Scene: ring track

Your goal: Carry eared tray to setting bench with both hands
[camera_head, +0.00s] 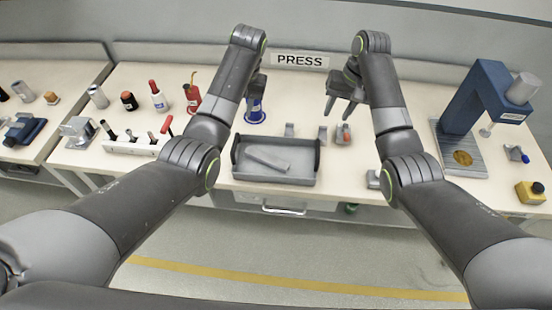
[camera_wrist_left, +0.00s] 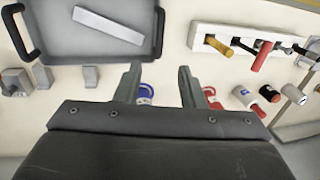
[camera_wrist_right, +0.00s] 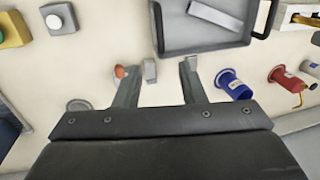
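The eared tray (camera_head: 240,176) is dark grey with a raised handle at each end. It sits on the bench under the PRESS sign, near the front edge, with a light grey bar (camera_head: 267,160) lying inside. It also shows in the left wrist view (camera_wrist_left: 100,48) and the right wrist view (camera_wrist_right: 205,42). My left gripper (camera_wrist_left: 160,80) is open and empty above the bench, apart from the tray. My right gripper (camera_head: 343,108) is open and empty above the bench, behind and right of the tray. In the head view my left arm mostly hides the left gripper.
A blue press (camera_head: 476,95) stands at the right with a yellow button box (camera_head: 530,192) near it. A blue spool (camera_head: 256,112) stands behind the tray. Small grey blocks (camera_head: 323,134) stand right of it. A tool rack (camera_head: 130,147) and several bottles stand at the left.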

